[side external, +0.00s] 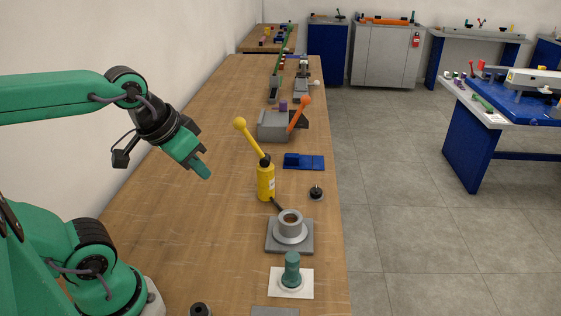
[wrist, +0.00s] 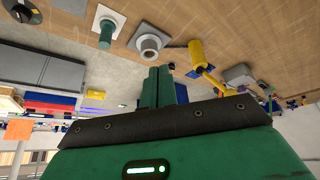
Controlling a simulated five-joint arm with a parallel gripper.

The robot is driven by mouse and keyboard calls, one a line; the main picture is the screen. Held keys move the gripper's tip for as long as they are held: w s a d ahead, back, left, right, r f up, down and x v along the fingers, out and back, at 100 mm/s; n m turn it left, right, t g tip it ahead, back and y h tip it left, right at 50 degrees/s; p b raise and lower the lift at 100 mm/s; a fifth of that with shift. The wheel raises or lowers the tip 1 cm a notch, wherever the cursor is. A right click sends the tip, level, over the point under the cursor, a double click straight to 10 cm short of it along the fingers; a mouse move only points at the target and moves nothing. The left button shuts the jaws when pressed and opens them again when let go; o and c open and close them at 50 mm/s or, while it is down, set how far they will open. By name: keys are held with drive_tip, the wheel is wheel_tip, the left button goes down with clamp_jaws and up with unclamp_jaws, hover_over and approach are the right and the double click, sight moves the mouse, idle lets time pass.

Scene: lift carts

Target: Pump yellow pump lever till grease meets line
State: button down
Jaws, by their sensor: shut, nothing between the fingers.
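The yellow grease pump (side external: 266,180) stands upright on the wooden bench. Its yellow lever (side external: 247,138) slants up and to the left, ending in a round knob. A dark spout runs from the pump toward a grey cup (side external: 290,223) on a square grey plate. The inside of the cup looks brownish; no fill line can be made out. My gripper (side external: 205,172) is shut and empty, in the air left of the pump and apart from the lever. The wrist view shows the shut fingers (wrist: 158,87), with the pump (wrist: 197,52) and cup (wrist: 150,42) beyond.
A green knobbed piece (side external: 291,270) stands on a white plate in front of the cup. A small black knob (side external: 316,193) and a blue block (side external: 304,161) lie right of the pump. A grey fixture with an orange lever (side external: 299,114) stands behind. The bench's left side is clear.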

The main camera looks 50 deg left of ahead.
drive_tip(key=w+a+r+n+g, duration=0.2)
drive_tip(key=w+a+r+n, duration=0.1)
drive_tip(key=w+a+n, duration=0.5)
drive_tip(key=w+a+r+n+g, duration=0.2)
drive_tip(key=w+a+n, duration=0.6)
drive_tip(key=a+n, duration=0.6)
drive_tip(key=shift+r+n+g, duration=0.4)
drive_tip(key=shift+r+n, duration=0.05)
drive_tip(key=shift+n, duration=0.65)
drive_tip(key=shift+f, duration=0.1)
wheel_tip(320, 180, down, 10)
drive_tip(key=shift+w+d+r, duration=0.4)
drive_tip(key=shift+w+d, duration=0.25)
drive_tip(key=shift+w+d+r, duration=0.35)
drive_tip(key=shift+w+d, duration=0.3)
drive_tip(key=shift+w+d, duration=0.1)
